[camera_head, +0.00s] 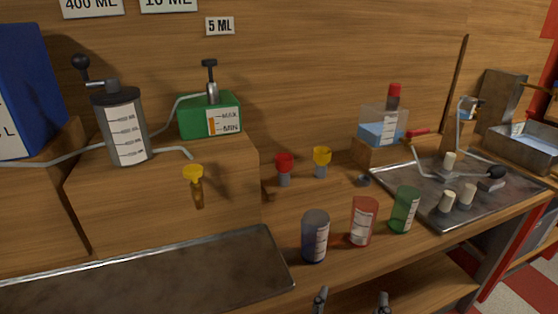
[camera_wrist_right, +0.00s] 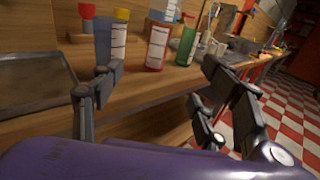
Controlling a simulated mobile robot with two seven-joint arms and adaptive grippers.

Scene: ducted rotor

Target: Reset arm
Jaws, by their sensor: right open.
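My right gripper (camera_head: 351,301) shows only its two fingertips at the bottom edge of the head view, in front of the bench edge. In the right wrist view my right gripper (camera_wrist_right: 163,78) is open, its fingers spread wide with nothing between them. Beyond it stand a grey-blue cup (camera_head: 315,237), a red cup (camera_head: 362,222) and a green cup (camera_head: 404,210), upright and apart from the fingers. The red cup (camera_wrist_right: 157,47) and green cup (camera_wrist_right: 187,46) also show in the right wrist view. My left gripper is not in view.
A metal tray (camera_head: 150,281) lies at the left, and another metal tray (camera_head: 435,211) holds small pale pieces at the right. A grey cylinder (camera_head: 125,128) and a green box (camera_head: 209,115) stand on wooden blocks. A lower shelf (camera_head: 425,285) runs under the bench.

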